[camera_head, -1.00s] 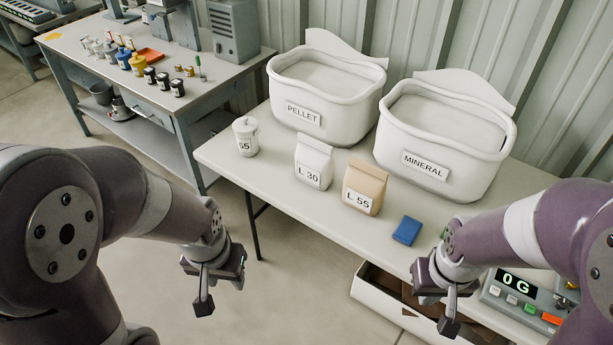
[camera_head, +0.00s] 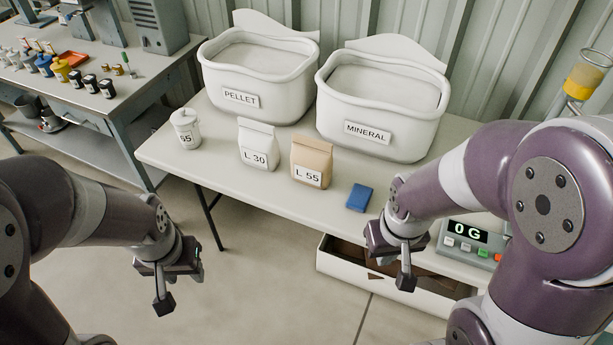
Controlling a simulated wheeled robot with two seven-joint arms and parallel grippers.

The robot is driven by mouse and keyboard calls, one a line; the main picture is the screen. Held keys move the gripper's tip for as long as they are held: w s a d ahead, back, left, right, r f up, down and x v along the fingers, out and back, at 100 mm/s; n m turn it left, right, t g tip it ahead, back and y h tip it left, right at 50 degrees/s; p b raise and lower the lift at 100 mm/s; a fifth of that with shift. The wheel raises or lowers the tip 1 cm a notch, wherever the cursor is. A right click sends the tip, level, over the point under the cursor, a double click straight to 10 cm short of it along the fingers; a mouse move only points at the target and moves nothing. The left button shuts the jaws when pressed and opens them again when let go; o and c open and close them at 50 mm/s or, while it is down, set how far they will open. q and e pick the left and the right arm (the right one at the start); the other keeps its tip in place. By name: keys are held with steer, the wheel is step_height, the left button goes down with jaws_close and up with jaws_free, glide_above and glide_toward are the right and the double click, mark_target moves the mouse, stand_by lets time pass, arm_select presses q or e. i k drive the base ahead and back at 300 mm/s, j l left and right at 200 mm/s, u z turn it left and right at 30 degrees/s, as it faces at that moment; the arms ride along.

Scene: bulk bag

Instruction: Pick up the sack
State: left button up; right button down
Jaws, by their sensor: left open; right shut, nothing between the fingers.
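A white paper sack labelled L 30 (camera_head: 258,146) stands upright on the white table. A brown paper sack labelled L 55 (camera_head: 311,163) stands upright to its right. My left gripper (camera_head: 168,287) hangs in front of the table's near edge, over the floor, open and empty, well short of both sacks. My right gripper (camera_head: 403,268) is shut and empty at the table's front edge, to the right of and nearer than the brown sack. Neither gripper touches a sack.
Two white bins labelled PELLET (camera_head: 240,97) and MINERAL (camera_head: 367,133) stand behind the sacks. A lidded white cup (camera_head: 186,129) is at left, a blue block (camera_head: 359,198) right of the sacks. A scale (camera_head: 467,240) reads 0 G beside my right arm. An open drawer (camera_head: 340,270) juts out below.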

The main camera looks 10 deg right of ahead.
mark_target(312, 159)
steer(key=i+z, duration=0.75)
steer(key=i+j+z, duration=0.35)
steer(key=l, duration=0.1)
